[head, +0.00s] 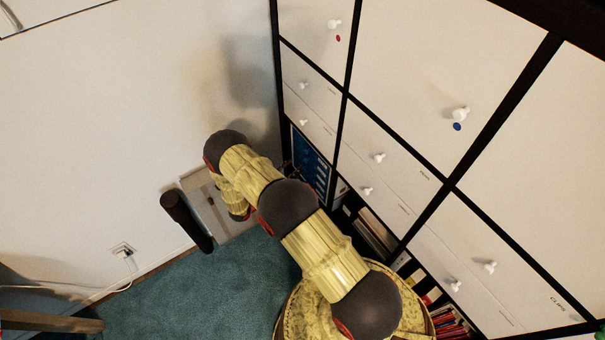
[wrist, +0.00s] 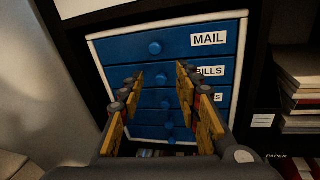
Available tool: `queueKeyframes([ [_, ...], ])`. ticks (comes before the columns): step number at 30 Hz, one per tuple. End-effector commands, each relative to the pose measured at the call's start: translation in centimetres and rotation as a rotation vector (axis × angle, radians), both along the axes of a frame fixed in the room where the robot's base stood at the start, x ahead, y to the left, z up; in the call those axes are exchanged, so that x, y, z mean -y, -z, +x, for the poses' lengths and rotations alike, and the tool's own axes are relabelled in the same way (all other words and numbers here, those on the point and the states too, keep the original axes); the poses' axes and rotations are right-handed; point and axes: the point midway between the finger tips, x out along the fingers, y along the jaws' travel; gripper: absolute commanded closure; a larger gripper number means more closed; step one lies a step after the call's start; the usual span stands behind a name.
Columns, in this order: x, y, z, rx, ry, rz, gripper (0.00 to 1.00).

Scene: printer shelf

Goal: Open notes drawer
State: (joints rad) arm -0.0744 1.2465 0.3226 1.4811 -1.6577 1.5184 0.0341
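A blue drawer unit (wrist: 115,50) in a white frame shows in the wrist view, with several stacked drawers and round blue knobs. The top drawer reads MAIL (wrist: 209,39) and the one below reads BILLS (wrist: 211,71). A third label (wrist: 216,97) shows only its final S; my right finger covers the rest, so I cannot read NOTES anywhere. All the drawers look shut. My gripper (wrist: 160,74) is open and empty, its fingers pointing at the unit's front. A blue knob (wrist: 165,104) shows between the fingers. In the head view the blue unit (head: 310,165) is partly hidden by my arm.
The unit sits in a dark shelf cubby. Books or paper stacks (wrist: 298,75) lie in the cubby to the right. White cabinet doors (head: 420,70) with knobs stand above. A grey box (head: 206,203) and a dark cylinder (head: 187,222) stand by the wall, left of my arm.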

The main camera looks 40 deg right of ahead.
Motion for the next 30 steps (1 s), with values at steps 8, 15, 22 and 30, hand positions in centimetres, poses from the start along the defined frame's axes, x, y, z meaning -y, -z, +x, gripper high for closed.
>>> queueKeyframes([
  [8, -0.8, 8.1, -1.2, -0.096, -0.144, -0.063, 0.67],
  [15, -0.1, 9.5, -1.2, -0.11, -0.172, -0.075, 0.67],
  [22, 3.2, 9.6, -0.2, -0.11, -0.169, -0.074, 0.67],
  [30, 6.0, 9.5, 0.8, -0.111, -0.171, -0.073, 0.67],
])
